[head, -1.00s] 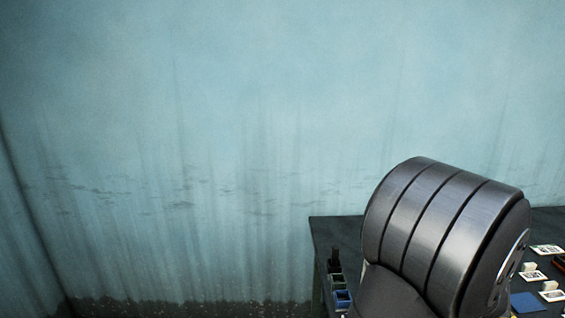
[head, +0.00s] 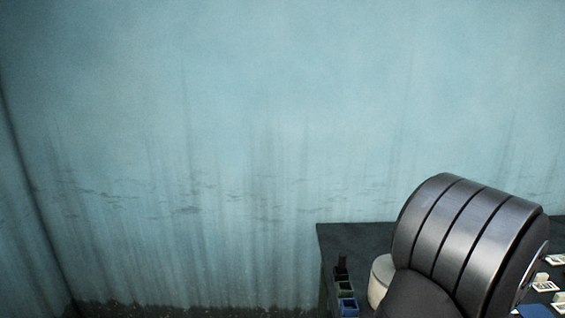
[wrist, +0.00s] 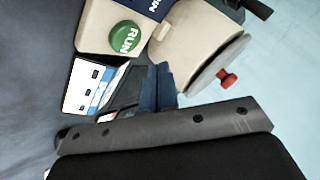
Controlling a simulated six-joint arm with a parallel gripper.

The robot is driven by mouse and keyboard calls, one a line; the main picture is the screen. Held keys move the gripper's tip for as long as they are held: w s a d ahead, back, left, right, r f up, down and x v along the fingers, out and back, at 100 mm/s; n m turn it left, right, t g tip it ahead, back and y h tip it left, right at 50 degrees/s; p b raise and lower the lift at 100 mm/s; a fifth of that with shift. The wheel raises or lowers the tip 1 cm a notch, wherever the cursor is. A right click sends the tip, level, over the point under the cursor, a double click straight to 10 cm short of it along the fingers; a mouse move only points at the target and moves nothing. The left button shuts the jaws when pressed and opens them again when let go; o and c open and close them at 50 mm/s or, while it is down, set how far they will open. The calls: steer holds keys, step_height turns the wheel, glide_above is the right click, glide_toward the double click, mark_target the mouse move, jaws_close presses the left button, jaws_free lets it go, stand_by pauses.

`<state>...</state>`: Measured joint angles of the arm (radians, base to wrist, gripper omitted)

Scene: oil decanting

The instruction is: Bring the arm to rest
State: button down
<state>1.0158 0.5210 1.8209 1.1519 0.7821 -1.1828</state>
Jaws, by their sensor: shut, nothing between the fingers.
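My gripper (wrist: 165,124) shows in the wrist view as a dark grey bar with screws above a black body. It is shut and empty. Just beyond it are a cream box with a green RUN button (wrist: 125,37) and a cream drum (wrist: 196,40) with a grey rim and a red knob (wrist: 227,79). I cannot tell whether the gripper touches anything there. In the head view, my large dark arm link covers the lower right, and my gripper is hidden.
The dark table (head: 350,237) stands at the lower right. A cream round object (head: 380,278) stands behind my arm. White cards (head: 545,286) and a blue square (head: 535,311) lie at right.

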steer(key=shift+a+r, duration=0.1)
steer(key=shift+r, duration=0.35)
steer(key=shift+f, duration=0.65)
step_height(320, 180, up, 13)
steer(key=w+n+g+h, duration=0.1)
steer(key=w+n+g, duration=0.1)
steer(key=n+g, duration=0.65)
steer(key=shift+m+g, duration=0.25)
steer(key=f, duration=1)
steer(key=shift+s+f, duration=0.15)
steer(key=shift+s, duration=0.15)
step_height(320, 180, up, 10)
